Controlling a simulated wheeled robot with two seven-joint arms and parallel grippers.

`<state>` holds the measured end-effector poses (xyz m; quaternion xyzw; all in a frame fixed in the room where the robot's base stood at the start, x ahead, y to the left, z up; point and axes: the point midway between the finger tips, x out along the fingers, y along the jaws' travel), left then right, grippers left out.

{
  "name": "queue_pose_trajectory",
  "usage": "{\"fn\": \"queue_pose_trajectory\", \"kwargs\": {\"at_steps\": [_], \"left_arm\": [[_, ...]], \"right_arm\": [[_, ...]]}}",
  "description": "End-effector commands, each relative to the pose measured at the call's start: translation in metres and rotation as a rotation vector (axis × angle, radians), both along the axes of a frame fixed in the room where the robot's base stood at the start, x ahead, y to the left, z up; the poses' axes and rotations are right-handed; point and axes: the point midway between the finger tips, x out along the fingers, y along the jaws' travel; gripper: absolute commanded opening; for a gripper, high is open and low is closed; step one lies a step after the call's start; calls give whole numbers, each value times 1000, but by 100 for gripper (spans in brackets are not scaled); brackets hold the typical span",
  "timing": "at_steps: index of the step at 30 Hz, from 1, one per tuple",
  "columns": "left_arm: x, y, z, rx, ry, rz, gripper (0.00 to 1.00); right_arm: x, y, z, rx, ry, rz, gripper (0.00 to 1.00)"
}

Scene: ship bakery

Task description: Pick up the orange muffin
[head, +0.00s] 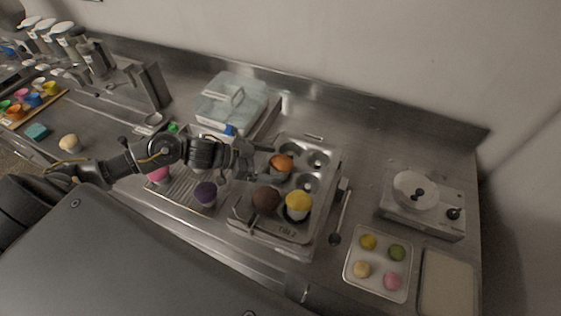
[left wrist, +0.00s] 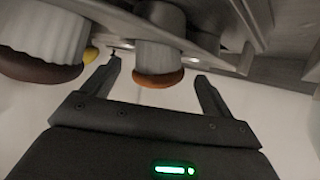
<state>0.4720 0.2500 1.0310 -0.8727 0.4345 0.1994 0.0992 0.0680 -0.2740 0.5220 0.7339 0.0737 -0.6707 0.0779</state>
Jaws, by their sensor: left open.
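The orange muffin (head: 282,162) sits in the metal muffin tin (head: 325,187), in the column nearer my left arm. My left gripper (head: 264,161) is beside it, coming from the left. In the left wrist view, which appears upside down, the orange muffin (left wrist: 158,78) with its pale cup lies between the two open fingers (left wrist: 158,80), with gaps on both sides. A brown muffin (head: 266,200) and a yellow muffin (head: 297,204) stand in the tin's front row. The brown muffin (left wrist: 42,70) is close outside one finger in the left wrist view. My right gripper is not seen.
A purple muffin (head: 205,194) and a pink one (head: 159,175) stand on a ridged rack left of the tin. A spoon (head: 337,232) lies right of it. A tray (head: 352,285) of small buns and a scale (head: 424,212) are farther right. A pale-lidded container (head: 228,98) stands behind.

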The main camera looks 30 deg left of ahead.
Motion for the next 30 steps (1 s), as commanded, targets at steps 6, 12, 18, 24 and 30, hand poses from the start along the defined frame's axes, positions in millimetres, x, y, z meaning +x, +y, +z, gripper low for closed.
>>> {"fn": "queue_pose_trajectory", "kwargs": {"at_steps": [6, 12, 18, 24, 30], "left_arm": [[7, -11, -7, 1, 0, -1, 86], [7, -10, -7, 1, 0, -1, 82], [7, -10, -7, 1, 0, -1, 56], [7, -10, -7, 1, 0, -1, 48], [7, -10, -6, 1, -1, 0, 48]], "right_arm": [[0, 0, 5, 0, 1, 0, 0], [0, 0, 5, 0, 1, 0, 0], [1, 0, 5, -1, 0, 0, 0], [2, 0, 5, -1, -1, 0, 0], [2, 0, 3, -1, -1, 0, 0]]}}
